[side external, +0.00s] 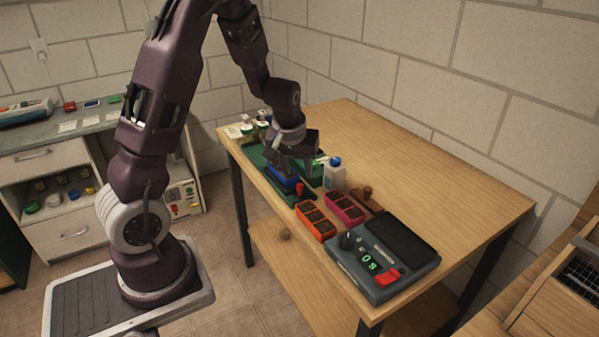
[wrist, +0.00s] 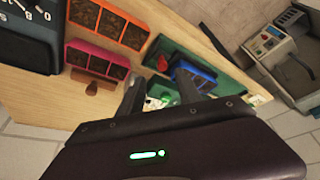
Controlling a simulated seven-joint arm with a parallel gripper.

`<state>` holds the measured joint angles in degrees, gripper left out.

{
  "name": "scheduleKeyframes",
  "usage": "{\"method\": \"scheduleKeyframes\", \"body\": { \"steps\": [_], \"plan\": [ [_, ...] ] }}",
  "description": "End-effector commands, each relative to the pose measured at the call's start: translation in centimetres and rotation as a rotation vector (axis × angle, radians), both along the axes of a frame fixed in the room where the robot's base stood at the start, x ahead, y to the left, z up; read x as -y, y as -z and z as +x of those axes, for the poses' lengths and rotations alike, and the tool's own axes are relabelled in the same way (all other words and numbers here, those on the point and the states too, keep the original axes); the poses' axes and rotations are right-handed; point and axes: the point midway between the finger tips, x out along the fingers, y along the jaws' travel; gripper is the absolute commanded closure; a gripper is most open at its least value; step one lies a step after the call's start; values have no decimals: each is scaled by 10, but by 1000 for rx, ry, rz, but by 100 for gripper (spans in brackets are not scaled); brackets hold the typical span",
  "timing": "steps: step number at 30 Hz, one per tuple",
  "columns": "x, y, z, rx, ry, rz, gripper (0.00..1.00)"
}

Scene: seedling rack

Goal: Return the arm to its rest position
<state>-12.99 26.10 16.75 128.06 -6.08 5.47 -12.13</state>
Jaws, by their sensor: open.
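My gripper (wrist: 165,92) is open in the wrist view, with its two dark fingers apart over the green mat (wrist: 205,62). A blue tray (wrist: 197,78) lies on the mat close to the right finger. In the side external view my gripper (side external: 296,172) hangs low over the same blue tray (side external: 284,181) at the table's left part. I cannot tell whether the fingers touch the tray. The space between the fingers is small and partly hidden, and I see nothing held there.
An orange tray (side external: 316,222), a pink tray (side external: 345,209) and a grey device (side external: 383,259) stand on the wooden table (side external: 440,171). A white bottle with a blue cap (side external: 334,174) stands close beside my gripper. The table's back right is clear, with a block wall (side external: 440,80) behind.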

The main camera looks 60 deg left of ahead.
Motion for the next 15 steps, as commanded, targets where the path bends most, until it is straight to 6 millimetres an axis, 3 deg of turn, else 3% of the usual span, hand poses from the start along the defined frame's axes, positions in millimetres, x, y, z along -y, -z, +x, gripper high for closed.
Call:
{"method": "scheduleKeyframes", "body": {
  "steps": [2,5,8,9,12,15],
  "plan": [
    [12,-14,0,14,27,-11,59],
    [56,-63,-11,52,139,-46,59],
    [115,-120,-49,85,321,-72,59],
    [136,-138,-70,94,399,-71,59],
    [175,-166,-127,104,569,-46,59],
    [194,-175,-174,104,692,-3,59]
  ]
}}
